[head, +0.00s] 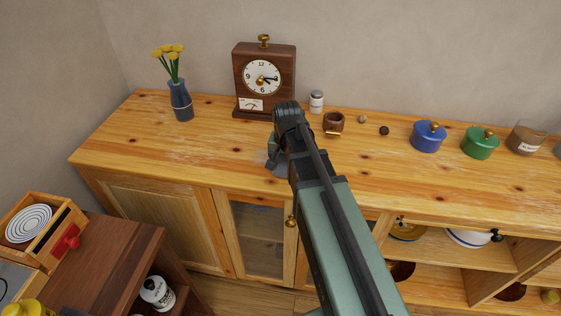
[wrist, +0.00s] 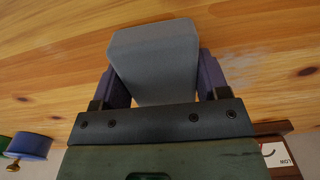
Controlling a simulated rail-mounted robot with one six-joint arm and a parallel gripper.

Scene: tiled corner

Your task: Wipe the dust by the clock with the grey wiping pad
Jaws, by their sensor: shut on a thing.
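The clock (head: 264,80) is a brown wooden case with a white dial, standing upright at the back of the wooden counter top (head: 150,150). Its lower corner also shows at the bottom right of the wrist view (wrist: 275,150). My gripper (head: 276,160) is in front of the clock, low over the counter, its fingers mostly hidden by my arm in the head view. In the wrist view it is shut on the grey wiping pad (wrist: 155,58). A faint whitish dust patch (wrist: 240,68) lies on the wood to the right of the pad. Whether the pad touches the wood I cannot tell.
A blue vase (head: 180,101) with yellow flowers stands left of the clock. A white-lidded jar (head: 316,101) and a brown cup (head: 334,122) stand right of it. A blue pot (head: 428,137) and a green pot (head: 479,143) are further right. The counter's front left is clear.

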